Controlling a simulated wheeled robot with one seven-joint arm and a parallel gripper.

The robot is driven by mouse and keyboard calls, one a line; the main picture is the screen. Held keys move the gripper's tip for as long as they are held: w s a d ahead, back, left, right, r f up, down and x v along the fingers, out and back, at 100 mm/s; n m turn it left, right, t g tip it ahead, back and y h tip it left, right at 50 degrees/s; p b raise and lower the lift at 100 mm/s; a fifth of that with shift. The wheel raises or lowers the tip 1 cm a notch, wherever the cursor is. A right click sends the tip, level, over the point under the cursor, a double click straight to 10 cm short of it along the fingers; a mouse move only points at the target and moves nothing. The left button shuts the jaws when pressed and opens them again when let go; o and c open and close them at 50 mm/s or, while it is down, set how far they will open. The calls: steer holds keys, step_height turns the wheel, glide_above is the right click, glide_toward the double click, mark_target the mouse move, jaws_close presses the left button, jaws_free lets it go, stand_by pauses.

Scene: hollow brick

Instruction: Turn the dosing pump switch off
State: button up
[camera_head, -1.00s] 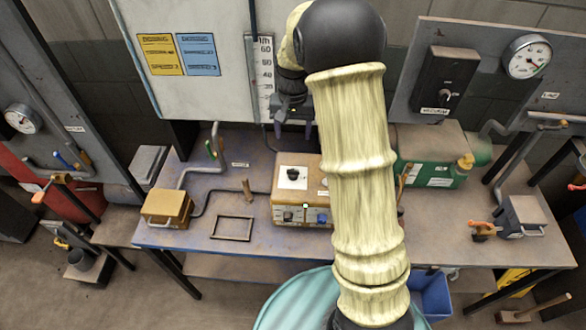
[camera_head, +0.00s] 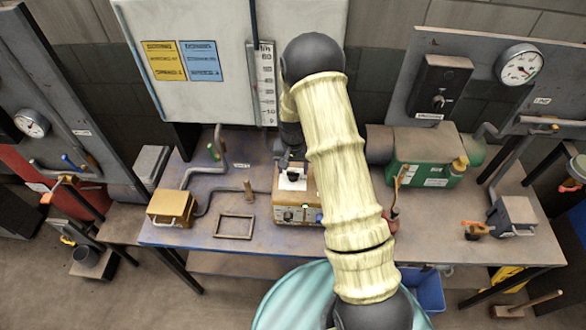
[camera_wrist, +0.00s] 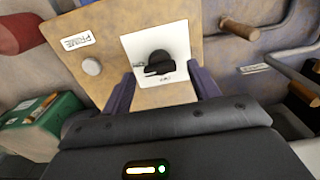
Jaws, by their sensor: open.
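The tan-orange pump box (camera_head: 283,212) stands on the bench, with small controls on its front. A black rotary switch knob (camera_wrist: 159,63) sits on a white square plate (camera_wrist: 135,46) on its top face; the plate's lettering is too small to read surely. My gripper (camera_wrist: 164,88) is open, its dark fingers apart to the left and right of the plate's near edge, with the knob just beyond them and nothing held. In the head view my gripper (camera_head: 290,162) is low over the back of the box, and my arm hides the box's right side.
A green machine (camera_head: 428,158) stands to the right, with an upright wooden-handled tool (camera_head: 398,188) nearer the box. An orange box (camera_head: 172,207), a peg (camera_head: 248,190) and an empty frame (camera_head: 234,226) lie left. A gauge panel (camera_head: 265,85) rises behind.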

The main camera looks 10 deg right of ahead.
mark_target(293, 175)
steer(key=shift+f, duration=1.25)
steer(key=c, duration=1)
